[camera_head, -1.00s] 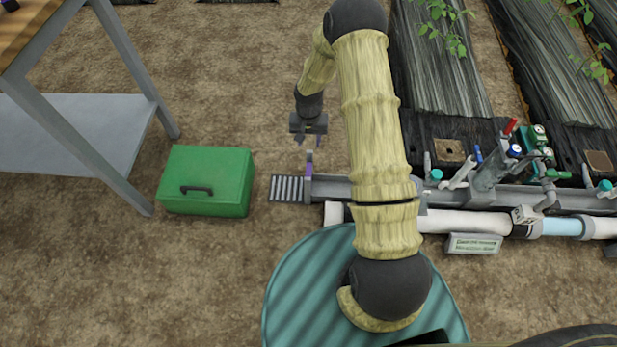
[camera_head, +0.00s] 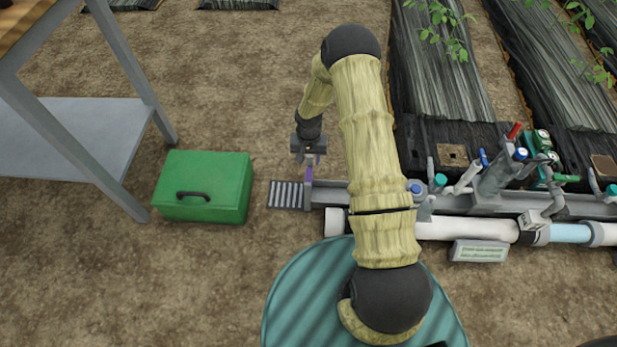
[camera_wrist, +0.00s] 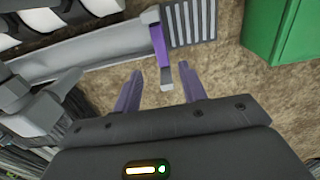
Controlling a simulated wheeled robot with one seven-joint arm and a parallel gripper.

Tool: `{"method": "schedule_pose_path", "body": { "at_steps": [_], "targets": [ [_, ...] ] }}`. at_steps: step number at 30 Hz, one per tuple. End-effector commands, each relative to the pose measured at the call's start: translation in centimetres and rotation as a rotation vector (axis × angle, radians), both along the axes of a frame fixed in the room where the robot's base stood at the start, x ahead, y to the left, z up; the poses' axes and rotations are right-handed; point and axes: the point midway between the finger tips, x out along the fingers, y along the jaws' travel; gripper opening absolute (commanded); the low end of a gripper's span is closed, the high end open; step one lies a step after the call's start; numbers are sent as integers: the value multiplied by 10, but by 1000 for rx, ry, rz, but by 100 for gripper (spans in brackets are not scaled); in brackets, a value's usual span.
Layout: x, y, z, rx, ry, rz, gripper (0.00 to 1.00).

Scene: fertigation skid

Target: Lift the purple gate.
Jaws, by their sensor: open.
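The purple gate (camera_head: 309,174) stands upright at the left end of the grey channel (camera_head: 335,197), beside a slatted grate. In the wrist view the gate (camera_wrist: 158,47) shows as a narrow purple plate with grey pieces at both ends. My gripper (camera_head: 309,161) is right behind the gate in the head view. In the wrist view my gripper's two purple fingers (camera_wrist: 159,80) are open, with the gate's near end between and just ahead of the tips. Nothing is held, and I see no contact.
A green box (camera_head: 204,187) with a dark handle sits left of the grate (camera_head: 286,194). A grey table (camera_head: 95,135) stands at far left. Pipes (camera_head: 470,229) and valves (camera_head: 530,158) line the channel to the right. Bare soil lies behind my gripper.

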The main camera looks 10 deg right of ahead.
Motion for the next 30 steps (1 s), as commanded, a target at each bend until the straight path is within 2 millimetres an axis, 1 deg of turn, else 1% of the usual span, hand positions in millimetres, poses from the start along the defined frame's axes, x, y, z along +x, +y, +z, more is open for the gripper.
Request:
{"method": "schedule_pose_path", "body": {
  "at_steps": [1, 3, 12, 15, 19, 27, 28, 30],
  "targets": [
    [0, 0, -15, 0, 1, 0, 42],
    [0, 0, -27, 0, 0, 0, 42],
    [0, 0, -79, 0, 1, 1, 42],
    [0, 0, -91, 0, 0, -1, 42],
    [0, 0, -98, 0, -1, 0, 42],
    [0, 0, -98, 0, -1, 0, 42],
    [0, 0, -98, 0, -1, 0, 40],
    [0, 0, -98, 0, -1, 0, 26]
  ]
}}
